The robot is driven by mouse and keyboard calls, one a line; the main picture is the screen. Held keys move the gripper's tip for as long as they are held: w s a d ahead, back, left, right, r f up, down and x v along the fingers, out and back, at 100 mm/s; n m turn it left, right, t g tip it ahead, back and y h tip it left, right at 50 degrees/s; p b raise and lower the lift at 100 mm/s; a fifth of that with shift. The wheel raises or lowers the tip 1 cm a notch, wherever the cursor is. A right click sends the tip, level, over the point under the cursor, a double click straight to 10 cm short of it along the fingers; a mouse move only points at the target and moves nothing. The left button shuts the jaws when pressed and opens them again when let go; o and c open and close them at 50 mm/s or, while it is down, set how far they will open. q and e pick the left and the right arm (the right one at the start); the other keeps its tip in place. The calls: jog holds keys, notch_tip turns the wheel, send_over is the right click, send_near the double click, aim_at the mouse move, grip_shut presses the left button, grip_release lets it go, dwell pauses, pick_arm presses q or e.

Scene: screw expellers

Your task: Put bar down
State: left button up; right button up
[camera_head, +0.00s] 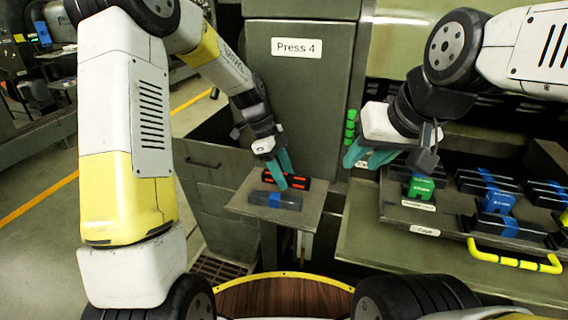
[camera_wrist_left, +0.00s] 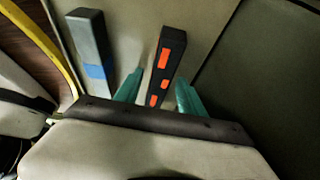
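A black bar with orange-red marks (camera_head: 298,182) lies on the small shelf (camera_head: 240,203) below the Press 4 cabinet. It also shows in the left wrist view (camera_wrist_left: 164,70). A dark bar with a blue band (camera_head: 275,201) lies in front of it, apart; this bar also shows in the left wrist view (camera_wrist_left: 92,50). My left gripper (camera_head: 284,178) is low over the shelf. Its teal fingers (camera_wrist_left: 158,82) stand apart on either side of the orange-marked bar, with a gap on the left side. My right gripper (camera_head: 362,160) is open and empty, right of the shelf.
The Press 4 cabinet (camera_head: 298,90) stands behind the shelf.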

pick_arm(q)
jog(key=v, duration=1.2)
jog(key=s+a+r+n+t, duration=0.2)
jog(key=s+a+n, duration=0.1)
jog(key=s+n, duration=0.4)
jog(key=s+a+r+n+t+y, duration=0.1)
jog(key=s+a+r+n+t, duration=0.2)
jog(key=s+n, duration=0.4)
jog(key=s+a+r+n+t+y, duration=0.1)
jog(key=s+a+r+n+t, duration=0.1)
jog(key=s+n, duration=0.5)
jog(key=shift+s+a+r+t, duration=0.3)
jog(key=shift+s+a, duration=0.3)
jog(key=shift+a, duration=0.2)
notch_tip(320, 180, up, 14)
